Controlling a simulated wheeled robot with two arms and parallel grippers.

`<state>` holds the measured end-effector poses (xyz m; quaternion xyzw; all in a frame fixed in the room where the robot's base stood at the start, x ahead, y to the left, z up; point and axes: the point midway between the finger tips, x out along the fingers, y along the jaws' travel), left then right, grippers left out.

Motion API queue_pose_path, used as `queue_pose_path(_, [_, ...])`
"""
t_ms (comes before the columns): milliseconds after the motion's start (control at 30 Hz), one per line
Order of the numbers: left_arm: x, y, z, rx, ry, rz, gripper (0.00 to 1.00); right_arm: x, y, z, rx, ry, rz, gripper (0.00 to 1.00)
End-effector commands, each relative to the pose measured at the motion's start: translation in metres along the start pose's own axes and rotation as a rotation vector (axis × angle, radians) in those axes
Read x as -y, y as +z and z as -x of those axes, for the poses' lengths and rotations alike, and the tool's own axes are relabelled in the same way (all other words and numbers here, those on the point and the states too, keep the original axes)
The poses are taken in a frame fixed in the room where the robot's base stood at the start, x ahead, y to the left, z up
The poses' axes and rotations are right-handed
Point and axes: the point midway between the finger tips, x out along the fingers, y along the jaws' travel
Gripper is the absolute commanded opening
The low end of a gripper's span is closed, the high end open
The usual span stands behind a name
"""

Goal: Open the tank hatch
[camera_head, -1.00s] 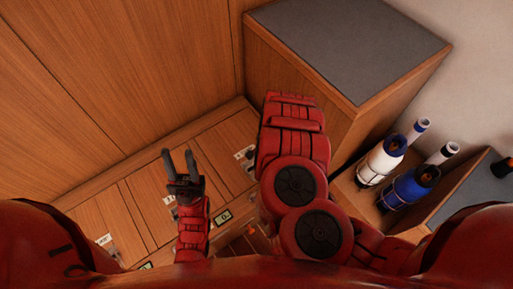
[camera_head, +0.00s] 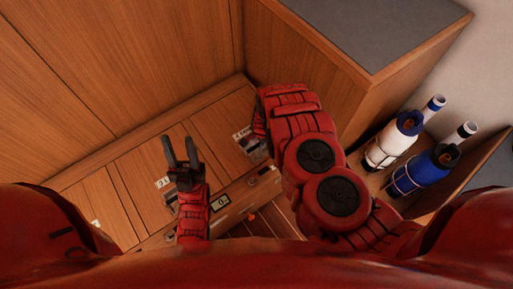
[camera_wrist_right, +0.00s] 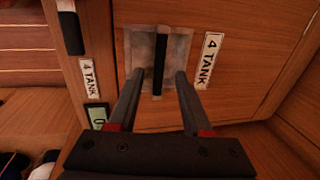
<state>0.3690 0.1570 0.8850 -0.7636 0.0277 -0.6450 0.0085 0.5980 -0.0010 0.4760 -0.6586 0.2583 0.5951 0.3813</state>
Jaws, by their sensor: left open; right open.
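In the right wrist view, a wooden hatch panel (camera_wrist_right: 215,108) carries a white "4 TANK" label (camera_wrist_right: 209,60) and a square metal recess with an upright black bar handle (camera_wrist_right: 158,62). My right gripper (camera_wrist_right: 159,74) is open, its two fingers on either side of the handle's lower part in the picture. Contact or depth cannot be told. In the head view my right arm hides the right gripper, and a tank label (camera_head: 242,133) shows beside it. My left gripper (camera_head: 181,151) is open and empty above the wooden panels, near another label (camera_head: 162,183).
A second "4 TANK" label (camera_wrist_right: 88,78) and a small display (camera_wrist_right: 97,116) sit on a strip left of the hatch. A grey-topped wooden cabinet (camera_head: 375,30) stands behind my right arm. A white bottle (camera_head: 393,142) and a blue bottle (camera_head: 424,171) stand at right.

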Motion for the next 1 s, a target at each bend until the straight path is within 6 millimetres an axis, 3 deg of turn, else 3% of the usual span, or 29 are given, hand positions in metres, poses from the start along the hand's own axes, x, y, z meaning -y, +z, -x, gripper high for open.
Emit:
queue_pose_path(67, [0.0, 0.0, 0.002, 0.0, 0.0, 0.0, 0.42, -0.002, 0.001, -0.013, 0.0, 0.002, 0.003, 0.49])
queue_pose_path(300, [0.0, 0.001, 0.004, 0.0, 0.0, 0.0, 0.42, -0.001, 0.0, -0.032, 0.0, 0.0, 0.0, 0.49])
queue_pose_path(733, [0.0, 0.001, 0.005, 0.0, 0.0, 0.0, 0.42, 0.0, 0.001, -0.036, 0.003, 0.001, 0.0, 0.49])
queue_pose_path(1000, [0.0, 0.001, 0.005, 0.0, 0.0, 0.0, 0.42, 0.0, 0.001, -0.036, 0.002, 0.001, 0.0, 0.03])
